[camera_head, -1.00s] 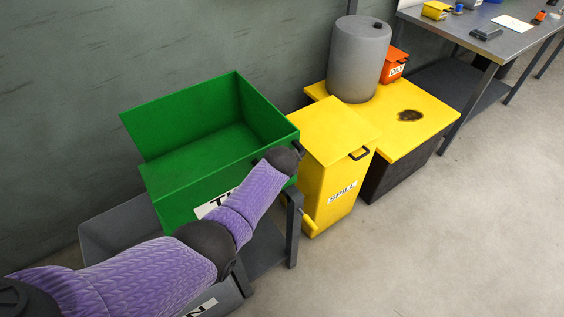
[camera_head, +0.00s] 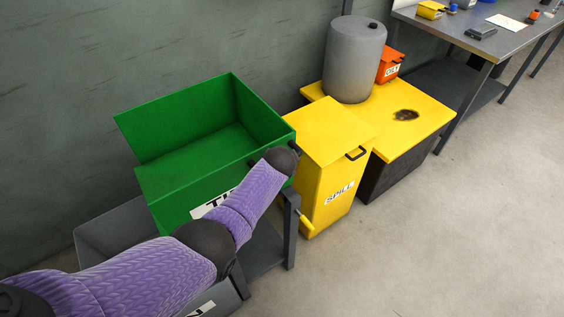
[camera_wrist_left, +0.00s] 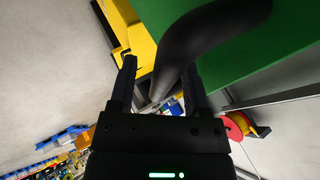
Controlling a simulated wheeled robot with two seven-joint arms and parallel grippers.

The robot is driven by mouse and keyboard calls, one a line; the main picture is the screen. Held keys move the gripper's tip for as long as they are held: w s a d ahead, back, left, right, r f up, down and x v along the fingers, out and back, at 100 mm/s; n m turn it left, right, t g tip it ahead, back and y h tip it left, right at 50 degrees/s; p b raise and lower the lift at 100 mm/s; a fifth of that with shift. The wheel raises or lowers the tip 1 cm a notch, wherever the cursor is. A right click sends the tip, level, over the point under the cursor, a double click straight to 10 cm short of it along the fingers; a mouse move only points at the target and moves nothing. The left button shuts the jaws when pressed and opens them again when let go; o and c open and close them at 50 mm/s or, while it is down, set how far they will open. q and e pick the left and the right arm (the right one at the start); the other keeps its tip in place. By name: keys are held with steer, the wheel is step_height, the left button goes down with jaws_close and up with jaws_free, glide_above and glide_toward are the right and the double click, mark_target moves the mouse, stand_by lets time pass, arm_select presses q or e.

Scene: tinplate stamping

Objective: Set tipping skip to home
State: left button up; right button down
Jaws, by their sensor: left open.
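The green tipping skip (camera_head: 180,181) stands open and empty on a dark grey stand, its front label partly hidden by my left arm. I cannot tell whether it is level or slightly tilted. My left arm reaches to its right front corner; the gripper itself is hidden there in the head view. In the left wrist view, my left gripper (camera_wrist_left: 159,76) is open. A thick black curved handle (camera_wrist_left: 190,38) runs beside the green wall (camera_wrist_left: 295,25) and passes by the fingertips, partly between them. I cannot tell whether they touch it. My right gripper is not in view.
A grey bin (camera_head: 92,240) sits below the skip at the left. A yellow spill bin (camera_head: 325,198) stands close on the right, then a yellow-topped platform (camera_head: 432,118) with a grey drum (camera_head: 354,62). A metal workbench (camera_head: 505,40) is far right. The right-hand floor is clear.

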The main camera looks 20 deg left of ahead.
arm_select(q)
steer(key=p+v, duration=0.7)
steer(key=v, duration=0.3)
steer(key=shift+p, duration=0.4)
